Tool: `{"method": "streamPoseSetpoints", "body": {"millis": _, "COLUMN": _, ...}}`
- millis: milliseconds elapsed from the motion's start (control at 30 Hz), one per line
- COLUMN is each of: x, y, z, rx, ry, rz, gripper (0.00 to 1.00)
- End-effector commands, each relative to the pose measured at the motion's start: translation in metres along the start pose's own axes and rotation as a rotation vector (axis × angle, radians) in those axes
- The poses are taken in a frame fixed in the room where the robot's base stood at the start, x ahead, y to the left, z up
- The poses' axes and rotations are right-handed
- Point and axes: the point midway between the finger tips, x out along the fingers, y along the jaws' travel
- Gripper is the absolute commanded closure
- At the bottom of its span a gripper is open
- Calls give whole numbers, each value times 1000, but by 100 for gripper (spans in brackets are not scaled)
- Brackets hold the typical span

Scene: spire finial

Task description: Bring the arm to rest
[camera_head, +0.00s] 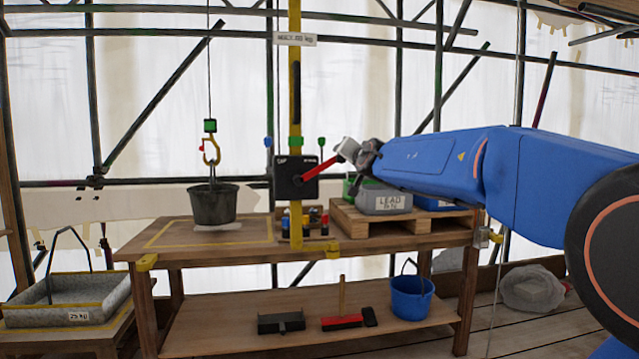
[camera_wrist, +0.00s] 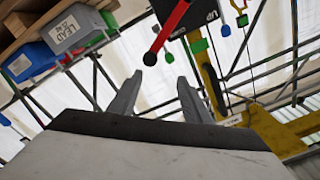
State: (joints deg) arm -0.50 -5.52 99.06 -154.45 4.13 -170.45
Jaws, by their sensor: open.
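My blue arm (camera_head: 440,163) reaches in from the right. My gripper (camera_head: 348,150) is at its left end, above the bench and close to the outer end of a red lever (camera_head: 322,169). The lever slopes up to the right from a black control box (camera_head: 297,188) on a yellow post. In the wrist view, my gripper (camera_wrist: 160,77) is open, with its two grey fingers spread and nothing held between them. The red lever (camera_wrist: 171,30) shows just beyond the fingertips, its dark end near the left one. I cannot tell whether they touch.
A dark bucket (camera_head: 213,204) hangs from a yellow hook (camera_head: 210,150) over the wooden bench (camera_head: 220,252). A grey LEAD box (camera_head: 384,200) stands on a pallet (camera_head: 400,222) below my arm. A blue bucket (camera_head: 411,298) is on the lower shelf. Scaffold poles stand behind.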

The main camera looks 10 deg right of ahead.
Motion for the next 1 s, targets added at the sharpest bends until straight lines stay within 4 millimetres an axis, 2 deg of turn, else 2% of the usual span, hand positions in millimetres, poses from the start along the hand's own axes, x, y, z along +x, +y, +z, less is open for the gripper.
{"method": "streamPoseSetpoints", "body": {"millis": 67, "x": -2, "y": 0, "z": -1, "rx": 24, "ry": 4, "rz": 0, "gripper": 56}}
{"method": "streamPoseSetpoints", "body": {"millis": 167, "x": -12, "y": 2, "z": -4, "rx": 148, "ry": 22, "rz": 3, "gripper": 56}}
{"method": "streamPoseSetpoints", "body": {"millis": 267, "x": -31, "y": 9, "z": -11, "rx": 399, "ry": 61, "rz": 8, "gripper": 56}}
{"method": "streamPoseSetpoints", "body": {"millis": 367, "x": -55, "y": 22, "z": -18, "rx": 730, "ry": 118, "rz": 16, "gripper": 56}}
{"method": "streamPoseSetpoints", "body": {"millis": 500, "x": -92, "y": 48, "z": -23, "rx": 1203, "ry": 213, "rz": 25, "gripper": 56}}
{"method": "streamPoseSetpoints", "body": {"millis": 667, "x": -135, "y": 86, "z": -18, "rx": 1733, "ry": 349, "rz": 32, "gripper": 56}}
{"method": "streamPoseSetpoints", "body": {"millis": 867, "x": -194, "y": 141, "z": 7, "rx": 2372, "ry": 584, "rz": 24, "gripper": 56}}
{"method": "streamPoseSetpoints", "body": {"millis": 1000, "x": -238, "y": 179, "z": 38, "rx": 2791, "ry": 807, "rz": -1, "gripper": 56}}
